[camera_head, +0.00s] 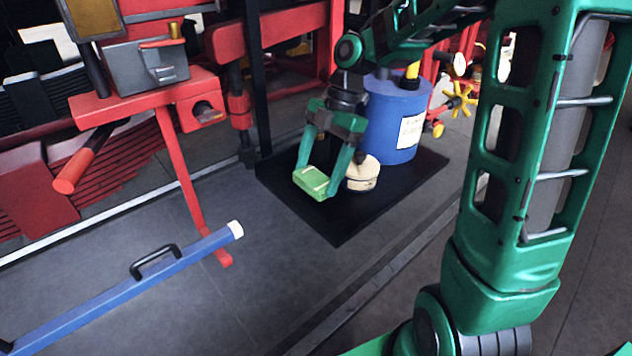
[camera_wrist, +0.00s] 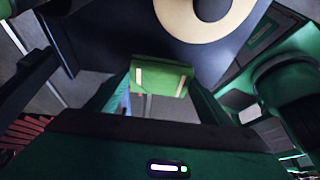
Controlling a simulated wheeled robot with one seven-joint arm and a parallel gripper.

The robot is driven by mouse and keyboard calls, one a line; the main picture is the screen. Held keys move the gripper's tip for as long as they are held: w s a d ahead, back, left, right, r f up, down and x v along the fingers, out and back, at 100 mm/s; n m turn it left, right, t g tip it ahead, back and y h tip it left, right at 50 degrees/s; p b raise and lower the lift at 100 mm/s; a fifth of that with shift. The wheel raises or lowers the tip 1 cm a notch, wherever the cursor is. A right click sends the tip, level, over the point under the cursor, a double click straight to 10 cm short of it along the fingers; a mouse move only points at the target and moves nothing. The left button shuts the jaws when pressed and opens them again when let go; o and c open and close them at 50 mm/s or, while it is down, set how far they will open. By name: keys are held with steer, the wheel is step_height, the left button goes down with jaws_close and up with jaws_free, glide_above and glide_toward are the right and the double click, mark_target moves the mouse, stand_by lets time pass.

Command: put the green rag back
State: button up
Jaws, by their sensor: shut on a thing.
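The green rag (camera_head: 311,181) is a small folded block with pale stripes. My gripper (camera_head: 318,180) is shut on it and holds it above the black mat (camera_head: 340,225), near the mat's left edge. In the wrist view the rag (camera_wrist: 160,77) shows between my two fingers, with its pale stripes facing the camera. I cannot tell from these views how high the rag is above the mat.
A cream round thing (camera_head: 362,173) stands just right of the rag, close to my gripper. A blue drum (camera_head: 393,115) stands behind it on the mat. A blue bar (camera_head: 125,290) with a handle extends at lower left. Red machinery (camera_head: 150,100) fills the left back.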

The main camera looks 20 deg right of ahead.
mark_target(320, 174)
step_height(320, 174, down, 2)
steer(key=shift+f, duration=0.7)
steer(key=shift+c, duration=0.9)
steer(key=o, duration=1.1)
steer(key=v, duration=1.2)
steer(key=shift+a, duration=0.1)
